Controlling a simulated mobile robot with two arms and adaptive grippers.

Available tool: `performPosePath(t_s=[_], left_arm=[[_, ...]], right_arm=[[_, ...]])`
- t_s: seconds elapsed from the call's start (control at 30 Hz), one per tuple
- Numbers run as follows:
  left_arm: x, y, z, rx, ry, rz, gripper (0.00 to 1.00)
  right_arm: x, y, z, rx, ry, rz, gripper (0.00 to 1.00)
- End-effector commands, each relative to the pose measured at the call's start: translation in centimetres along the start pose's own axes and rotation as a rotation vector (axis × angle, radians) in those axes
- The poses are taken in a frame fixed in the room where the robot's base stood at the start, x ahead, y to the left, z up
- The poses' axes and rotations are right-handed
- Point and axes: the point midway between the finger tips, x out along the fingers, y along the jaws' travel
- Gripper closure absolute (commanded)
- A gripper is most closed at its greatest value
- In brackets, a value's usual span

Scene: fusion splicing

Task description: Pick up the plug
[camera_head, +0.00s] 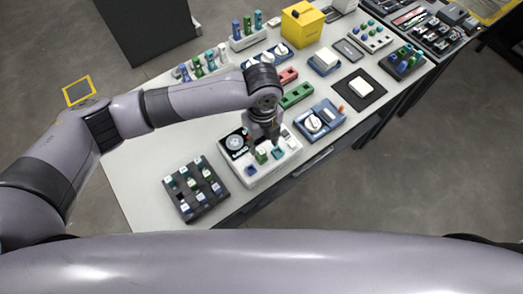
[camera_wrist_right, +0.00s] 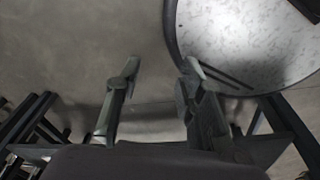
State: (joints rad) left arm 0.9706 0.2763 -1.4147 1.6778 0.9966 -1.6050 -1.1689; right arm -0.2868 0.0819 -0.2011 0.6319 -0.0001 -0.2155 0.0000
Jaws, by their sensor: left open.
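My left gripper (camera_head: 272,143) points down over a white fixture board (camera_head: 284,163) and is open. Small plug-like pieces stand on the board close to its tips: a green one (camera_head: 262,156), a teal one (camera_head: 279,153) and a blue one (camera_head: 251,170). I cannot tell which is the task's plug, or whether the fingers touch one; the gripper partly covers this area. My right gripper (camera_wrist_right: 161,68) shows in the right wrist view, its two fingers apart with nothing between them, over grey floor.
A dark rack (camera_head: 181,206) holding several coloured plugs lies left of the board. A blue fixture (camera_head: 329,109) with a white dial is to the right. A yellow box (camera_head: 302,22) and more racks stand farther back. A round pale surface (camera_wrist_right: 240,35) is beside my right gripper.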

Motion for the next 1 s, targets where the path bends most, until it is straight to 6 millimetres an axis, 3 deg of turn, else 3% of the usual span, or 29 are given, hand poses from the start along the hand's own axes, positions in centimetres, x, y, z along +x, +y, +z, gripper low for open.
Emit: performPosePath(t_s=[0.17, 0.4, 0.67, 1.0], left_arm=[[1.8, 0.3, -0.2, -0.002, 0.002, 0.004, 0.58], [4.9, 0.4, -0.2, -0.001, 0.0, 0.001, 0.58], [5.2, 0.3, -0.2, 0.0, -0.001, 0.0, 0.58], [5.2, 0.3, -0.2, -0.001, 0.0, 0.0, 0.81]], right_arm=[[-1.4, -0.2, -0.2, 0.001, -0.003, -0.002, 0.65], [-2.3, -0.6, 2.3, 0.002, -0.04, -0.008, 0.65], [-2.2, -0.6, 2.2, 0.002, -0.04, -0.007, 0.65], [-2.1, -0.4, 1.2, 0.003, -0.024, -0.005, 0.65]])
